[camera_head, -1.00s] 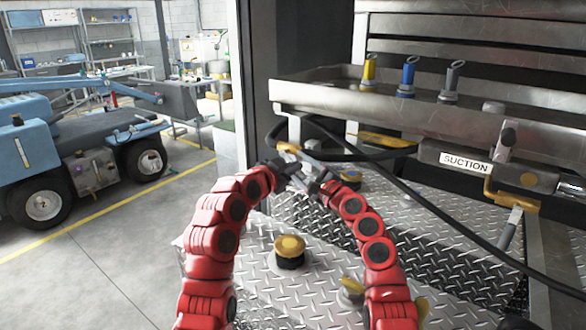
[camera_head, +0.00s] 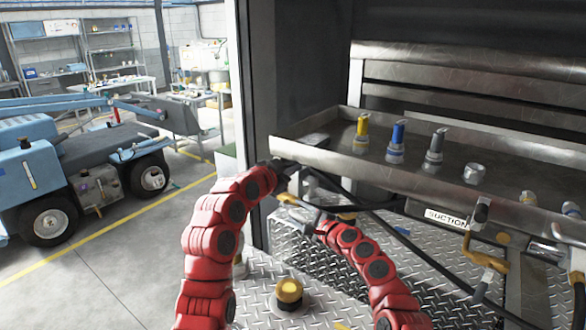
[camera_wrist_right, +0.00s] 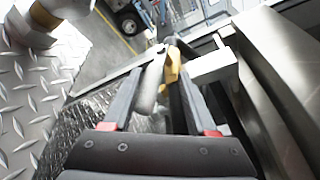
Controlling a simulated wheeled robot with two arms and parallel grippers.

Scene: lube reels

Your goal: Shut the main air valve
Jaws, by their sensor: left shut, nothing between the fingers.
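A small yellow fitting (camera_head: 287,198) shows below the left end of the metal tray, among dark hoses; it may be the main air valve, but I cannot read a label. My left gripper (camera_head: 298,178) is shut and empty, against or very near the tray's front left corner, above this fitting. My right gripper (camera_head: 314,222) is just below and to the right. In the right wrist view its fingers (camera_wrist_right: 160,75) are apart, with a yellow part (camera_wrist_right: 172,66) and a grey rod near the tips. I cannot tell whether they touch. Hoses and arms partly hide the fitting.
The metal tray (camera_head: 400,172) holds yellow, blue and grey fittings. A yellow-capped fitting (camera_head: 289,291) stands on tread plate. A dark post (camera_head: 257,80) rises at left; open floor lies beyond.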

